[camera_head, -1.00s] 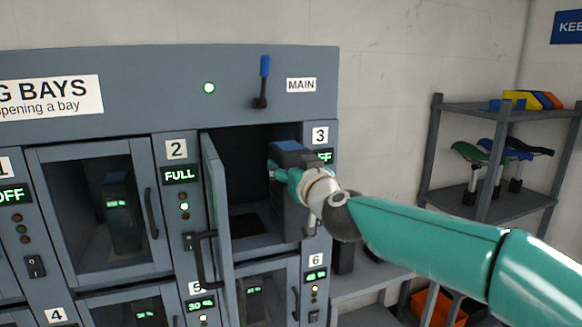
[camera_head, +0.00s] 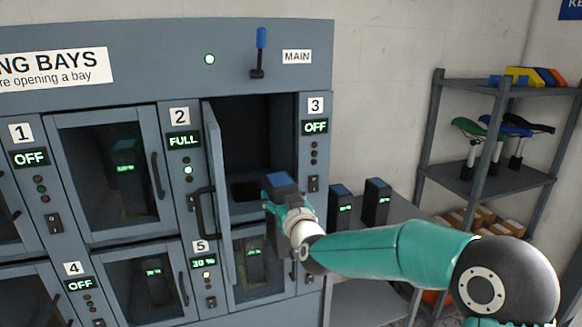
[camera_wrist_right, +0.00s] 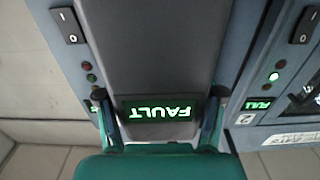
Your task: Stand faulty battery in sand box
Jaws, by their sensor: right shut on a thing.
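My right gripper (camera_head: 285,212) is shut on a dark grey battery with a blue top (camera_head: 280,181). It holds the battery upright in front of the lower part of open bay 3 (camera_head: 255,135). In the right wrist view the gripper's fingers (camera_wrist_right: 160,112) sit on both sides of the battery (camera_wrist_right: 155,50), whose green display reads FAULT. My arm and gripper hide part of the battery in the head view. My left gripper is not in view. I cannot make out a sand box.
Bay 3's door (camera_head: 220,195) stands open to the left. Two batteries (camera_head: 341,207) (camera_head: 376,203) stand on a grey bench right of the cabinet. A shelf rack (camera_head: 485,180) holds saddles and coloured blocks. Small brown boxes (camera_head: 480,217) lie lower on it.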

